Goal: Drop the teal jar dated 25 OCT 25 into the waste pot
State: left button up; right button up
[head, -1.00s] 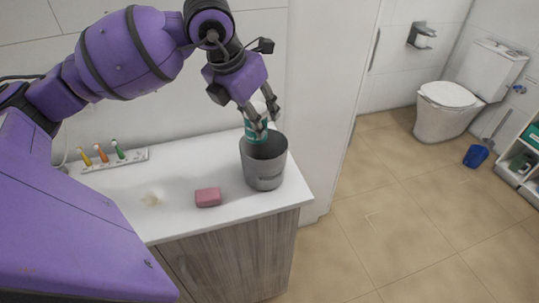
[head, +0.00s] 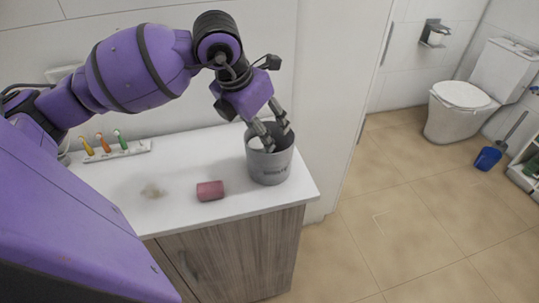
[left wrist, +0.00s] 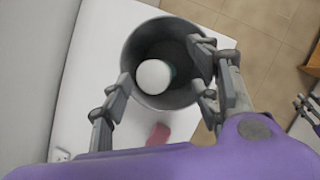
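The grey waste pot (head: 270,168) stands upright at the right end of the white counter; its rim also shows in the left wrist view (left wrist: 131,47). A jar (left wrist: 154,76) with a white round top and a sliver of teal at its side is down inside the pot. Its date cannot be read. My left gripper (head: 278,138) is over the pot's mouth with its fingertips at the rim. In the left wrist view its fingers (left wrist: 163,85) are spread wide, apart from the jar. Dark finger-like parts (left wrist: 308,106) at the right edge look like my right gripper, mostly cut off.
A pink soap bar (head: 210,190) lies on the counter (head: 180,173) left of the pot. A white holder (head: 135,149) with several coloured brushes is at the back left. A beige smear (head: 153,191) marks the counter.

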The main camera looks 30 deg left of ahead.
pick_arm(q)
jog(key=shift+s+r, duration=0.15)
jog(key=shift+r, duration=0.25)
jog(key=v, duration=1.1)
pick_arm(e)
jog(key=shift+s+f, duration=0.1)
jog(key=shift+s, duration=0.15)
